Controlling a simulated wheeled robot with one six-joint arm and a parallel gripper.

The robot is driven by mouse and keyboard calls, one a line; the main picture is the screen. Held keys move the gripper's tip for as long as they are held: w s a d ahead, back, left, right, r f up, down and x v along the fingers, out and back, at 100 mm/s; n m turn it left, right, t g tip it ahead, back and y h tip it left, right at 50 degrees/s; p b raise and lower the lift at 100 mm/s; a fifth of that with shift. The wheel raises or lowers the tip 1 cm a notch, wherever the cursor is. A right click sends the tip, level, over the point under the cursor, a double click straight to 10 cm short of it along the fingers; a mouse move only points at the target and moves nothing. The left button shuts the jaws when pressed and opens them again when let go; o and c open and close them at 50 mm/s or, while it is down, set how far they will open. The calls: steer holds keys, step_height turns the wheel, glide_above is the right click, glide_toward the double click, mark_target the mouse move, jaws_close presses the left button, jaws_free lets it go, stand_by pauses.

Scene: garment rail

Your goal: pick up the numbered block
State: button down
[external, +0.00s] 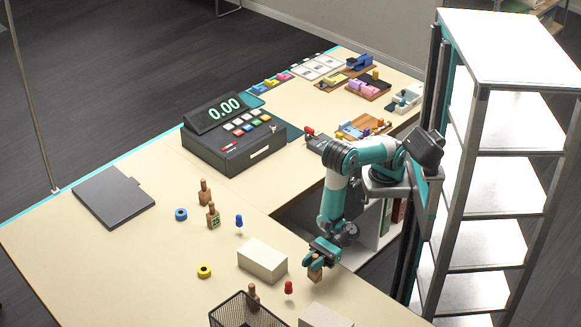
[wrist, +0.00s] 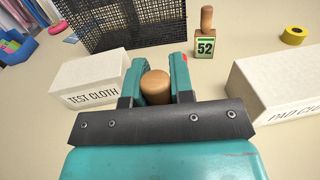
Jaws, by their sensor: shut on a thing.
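My gripper (external: 320,250) is low over the near table, at its inner edge. In the wrist view, my gripper (wrist: 160,72) has its two teal fingers closed around the round wooden knob of a block (wrist: 156,88). The block's wooden body (external: 316,272) shows below the fingers in the external view. No number can be seen on this held block. A separate block marked 52 (wrist: 205,47), with a wooden handle, stands upright ahead, beside the mesh basket. It also shows in the external view (external: 253,297), apart from my gripper.
A white TEST CLOTH box (wrist: 88,82) and a PAD CLOTH box (wrist: 280,90) flank my gripper. The black mesh basket (wrist: 125,25) stands ahead. A red pin (external: 288,287), yellow tape roll (external: 204,271), blue pin (external: 239,222) and two more wooden-handled blocks (external: 213,217) are nearby.

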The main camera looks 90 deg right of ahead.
step_height(320, 180, up, 16)
steer(key=p, duration=1.1)
steer(key=shift+p, duration=0.3)
steer(key=shift+f, duration=0.15)
